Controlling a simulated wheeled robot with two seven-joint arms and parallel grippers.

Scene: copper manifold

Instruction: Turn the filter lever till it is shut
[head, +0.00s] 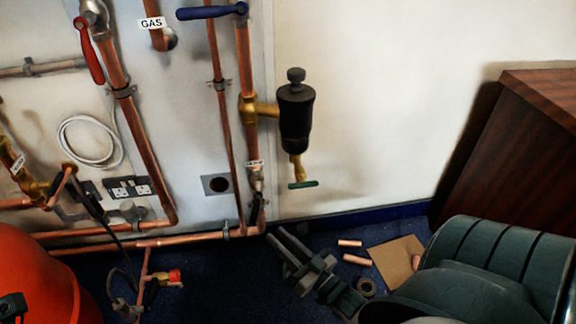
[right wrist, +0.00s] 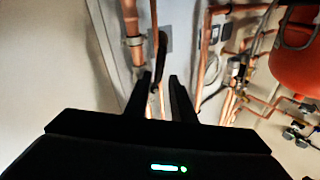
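A short black lever (head: 261,207) hangs on the valve at the foot of the right-hand copper pipe, just below a small white label (head: 255,164) whose text is too small to read. The lever also shows in the right wrist view (right wrist: 162,48), pointing along the pipe. The black filter canister (head: 295,115) is higher, on a brass branch, with a green handle (head: 303,184) below it. My right gripper (head: 276,235) is open and empty, below and right of the black lever. Its fingers (right wrist: 160,92) show a gap, apart from the lever. My left gripper does not show clearly.
A red lever (head: 90,54) and a blue lever (head: 212,11) sit on pipes above. A red tank (head: 40,270) stands at left. Copper offcuts (head: 356,260) and a cardboard piece (head: 396,257) lie on the floor. A wooden cabinet (head: 515,150) is at right. The wall right of the canister is bare.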

